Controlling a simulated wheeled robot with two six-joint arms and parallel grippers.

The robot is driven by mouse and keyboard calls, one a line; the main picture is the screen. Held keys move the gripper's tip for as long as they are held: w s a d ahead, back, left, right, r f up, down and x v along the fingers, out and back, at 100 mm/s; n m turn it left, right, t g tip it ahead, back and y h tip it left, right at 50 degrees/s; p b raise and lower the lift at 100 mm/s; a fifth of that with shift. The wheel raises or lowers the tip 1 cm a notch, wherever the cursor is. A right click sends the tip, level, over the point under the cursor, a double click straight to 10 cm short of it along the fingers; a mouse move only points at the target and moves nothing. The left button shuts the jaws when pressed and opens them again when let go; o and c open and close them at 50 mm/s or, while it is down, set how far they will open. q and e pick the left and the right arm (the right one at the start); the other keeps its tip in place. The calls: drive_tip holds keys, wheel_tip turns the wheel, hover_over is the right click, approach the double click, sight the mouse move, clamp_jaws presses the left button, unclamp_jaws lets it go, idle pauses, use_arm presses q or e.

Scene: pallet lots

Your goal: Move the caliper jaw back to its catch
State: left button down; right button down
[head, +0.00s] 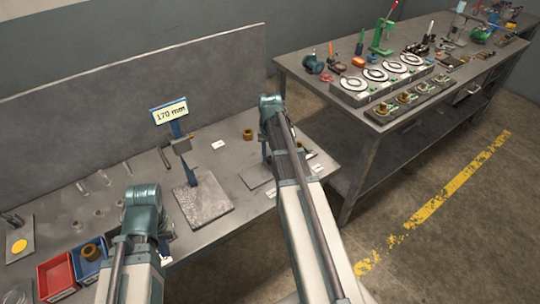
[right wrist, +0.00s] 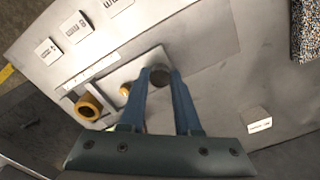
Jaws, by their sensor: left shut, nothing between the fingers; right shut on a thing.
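In the head view an upright gauge (head: 181,146) stands on a speckled grey plate (head: 203,212), with a sign reading "170 mm" (head: 170,112) at its top. I cannot tell which part is the caliper jaw or its catch. My right gripper (right wrist: 160,86) is shut on a dark round knob (right wrist: 160,76) above a pale plate (right wrist: 108,84); in the head view my own arm mostly hides this gripper. My left gripper (head: 165,252) is shut and empty near the table's front, left of the speckled plate, its fingers mostly hidden.
A brass ring (right wrist: 88,107) lies beside the pale plate. Another ring (head: 247,134) stands further back. A red bin (head: 57,276) and a blue bin (head: 80,266) sit at the front left. White labels (right wrist: 74,27) lie around. A second bench (head: 400,105) carries dials and tools.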

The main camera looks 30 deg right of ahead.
use_arm(q)
drive_tip(key=shift+d, duration=0.1)
use_arm(e)
drive_tip(key=shift+s+a, duration=0.15)
drive_tip(key=shift+a, duration=1.45)
drive_tip(key=shift+s+a, duration=0.15)
drive_tip(key=shift+a, duration=1.45)
drive_tip(key=c, duration=0.6)
unclamp_jaws()
drive_tip(key=shift+a, duration=0.1)
use_arm(q)
drive_tip(key=shift+r, duration=0.15)
use_arm(e)
drive_tip(key=shift+r, duration=0.15)
